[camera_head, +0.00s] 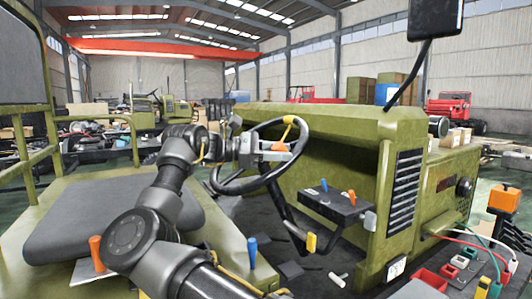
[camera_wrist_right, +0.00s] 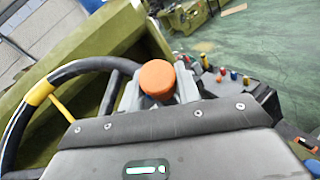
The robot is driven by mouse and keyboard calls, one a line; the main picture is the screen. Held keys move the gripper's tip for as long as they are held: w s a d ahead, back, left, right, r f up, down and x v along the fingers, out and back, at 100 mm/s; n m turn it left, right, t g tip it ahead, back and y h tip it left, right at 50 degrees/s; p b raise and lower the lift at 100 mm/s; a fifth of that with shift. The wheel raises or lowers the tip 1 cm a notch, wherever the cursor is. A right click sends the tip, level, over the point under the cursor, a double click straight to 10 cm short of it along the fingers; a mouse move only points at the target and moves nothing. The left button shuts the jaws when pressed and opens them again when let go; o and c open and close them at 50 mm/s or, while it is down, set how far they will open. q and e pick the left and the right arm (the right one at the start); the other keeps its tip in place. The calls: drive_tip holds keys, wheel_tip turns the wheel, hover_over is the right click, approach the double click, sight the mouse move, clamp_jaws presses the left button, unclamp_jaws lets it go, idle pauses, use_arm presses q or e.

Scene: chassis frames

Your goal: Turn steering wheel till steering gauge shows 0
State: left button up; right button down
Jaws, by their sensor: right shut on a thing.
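The black steering wheel (camera_head: 232,186) stands tilted on its column in the open green cab, with a yellow mark (camera_head: 289,119) on its upper rim. In the right wrist view the wheel rim (camera_wrist_right: 82,66) curves at the left, with a yellow band (camera_wrist_right: 40,92). My right gripper (camera_head: 272,152) is at the wheel, shut on an orange knob (camera_head: 280,146). The knob (camera_wrist_right: 157,78) shows between the fingers in the wrist view. The fingers hide the knob's base. I cannot make out a steering gauge reading. My left gripper is not in view.
A lever box (camera_head: 335,205) with blue and orange knobs stands right of the wheel. A grey seat (camera_head: 110,218) lies at the left, with an orange-topped lever (camera_head: 96,247) and a blue-topped lever (camera_head: 252,250) nearby. The green hood (camera_head: 330,125) rises beyond the wheel.

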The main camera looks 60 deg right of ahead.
drive_tip(key=shift+a+f, duration=0.15)
drive_tip(key=c, duration=1)
unclamp_jaws()
drive_tip(key=shift+w+a, duration=0.25)
drive_tip(key=shift+w, duration=0.25)
drive_tip(key=b+v, duration=0.1)
drive_tip(key=v, duration=0.8)
drive_tip(key=shift+w+a, duration=0.25)
